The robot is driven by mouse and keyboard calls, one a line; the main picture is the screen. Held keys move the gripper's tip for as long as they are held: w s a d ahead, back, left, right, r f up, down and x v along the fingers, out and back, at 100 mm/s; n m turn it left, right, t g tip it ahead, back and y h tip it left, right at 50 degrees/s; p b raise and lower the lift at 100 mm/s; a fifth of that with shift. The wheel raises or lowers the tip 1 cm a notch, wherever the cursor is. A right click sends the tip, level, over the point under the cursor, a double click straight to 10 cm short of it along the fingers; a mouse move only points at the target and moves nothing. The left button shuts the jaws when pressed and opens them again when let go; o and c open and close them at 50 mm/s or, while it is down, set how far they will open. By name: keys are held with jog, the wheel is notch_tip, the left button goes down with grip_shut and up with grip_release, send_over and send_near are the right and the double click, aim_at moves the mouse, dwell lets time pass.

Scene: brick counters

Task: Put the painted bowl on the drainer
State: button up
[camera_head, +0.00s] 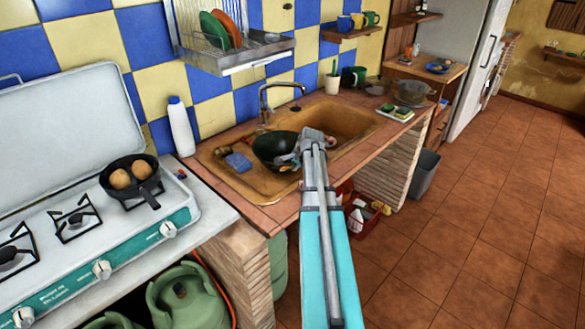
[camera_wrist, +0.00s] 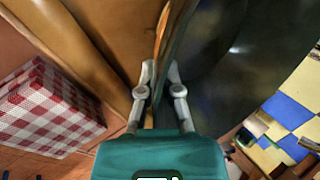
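The painted bowl (camera_head: 272,148), dark green to black inside, is tilted in the sink basin. In the wrist view the bowl (camera_wrist: 225,65) fills the upper right, its brown rim edge running between my fingers. My gripper (camera_wrist: 161,75) has its fingertips close together on both sides of the bowl's wall and looks shut on it. In the head view my gripper (camera_head: 288,160) is at the bowl's near right side, partly hidden by my arm. The drainer (camera_head: 240,54) is a metal wall rack above the sink, with a green plate (camera_head: 214,30) and an orange plate (camera_head: 229,27) at its left.
The sink (camera_head: 350,119) also holds a blue sponge (camera_head: 238,161). The faucet (camera_head: 268,98) rises behind it, below the drainer. A white bottle (camera_head: 180,127) stands left of the sink. The stove (camera_head: 90,240) carries a pan (camera_head: 130,180). The drainer's right part looks free.

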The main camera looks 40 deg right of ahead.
jog(key=o, duration=0.4)
jog(key=shift+o, duration=0.2)
jog(key=shift+r, duration=0.15)
jog(key=p+v, duration=0.3)
jog(key=shift+s+r, duration=0.1)
jog(key=shift+r, duration=0.15)
jog(key=p+v, duration=0.7)
jog(key=v, duration=0.1)
jog(key=shift+s+r+p, duration=0.2)
jog(key=shift+p, duration=0.2)
dwell(0.5)
jog(key=shift+a, duration=0.1)
